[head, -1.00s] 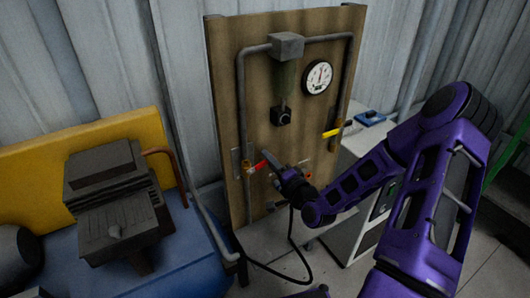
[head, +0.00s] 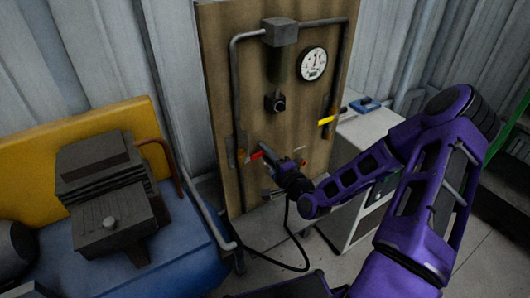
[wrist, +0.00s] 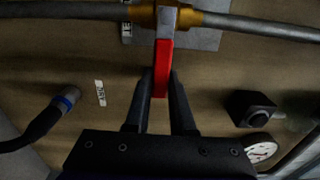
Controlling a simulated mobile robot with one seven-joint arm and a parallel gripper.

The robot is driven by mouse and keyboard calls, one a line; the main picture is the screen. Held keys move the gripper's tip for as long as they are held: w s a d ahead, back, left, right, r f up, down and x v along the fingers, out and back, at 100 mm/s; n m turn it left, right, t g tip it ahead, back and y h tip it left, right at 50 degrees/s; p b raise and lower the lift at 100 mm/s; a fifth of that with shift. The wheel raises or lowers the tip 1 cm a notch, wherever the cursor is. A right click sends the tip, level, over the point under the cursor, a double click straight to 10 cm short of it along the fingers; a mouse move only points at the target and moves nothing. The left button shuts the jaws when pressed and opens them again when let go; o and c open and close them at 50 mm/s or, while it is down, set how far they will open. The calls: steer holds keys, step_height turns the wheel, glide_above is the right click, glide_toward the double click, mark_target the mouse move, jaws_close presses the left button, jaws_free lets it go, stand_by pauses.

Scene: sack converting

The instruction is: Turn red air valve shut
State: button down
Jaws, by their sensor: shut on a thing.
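The red valve handle (head: 256,155) is on the left-hand vertical pipe of a wooden board. It points out to the right, across the pipe. In the wrist view the red handle (wrist: 162,68) stands at about a right angle to the grey pipe (wrist: 70,10), next to a brass valve body (wrist: 190,18). My gripper (wrist: 161,82) has one dark finger on each side of the handle's outer end and is shut on it. In the head view my gripper (head: 270,152) is small and partly hidden by its own wrist.
A gauge (head: 312,64), a dark block (head: 275,102) and a yellow handle (head: 327,120) are also on the board (head: 225,90). A black hose (head: 288,235) hangs below. A white cabinet (head: 365,130) stands to the right, a blue bench (head: 190,250) to the left.

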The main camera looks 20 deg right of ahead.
steer(key=c, duration=0.8)
jaws_free()
steer(key=shift+o, duration=0.2)
steer(key=p+v, duration=0.2)
steer(key=v, duration=1.5)
steer(key=shift+s, duration=0.25)
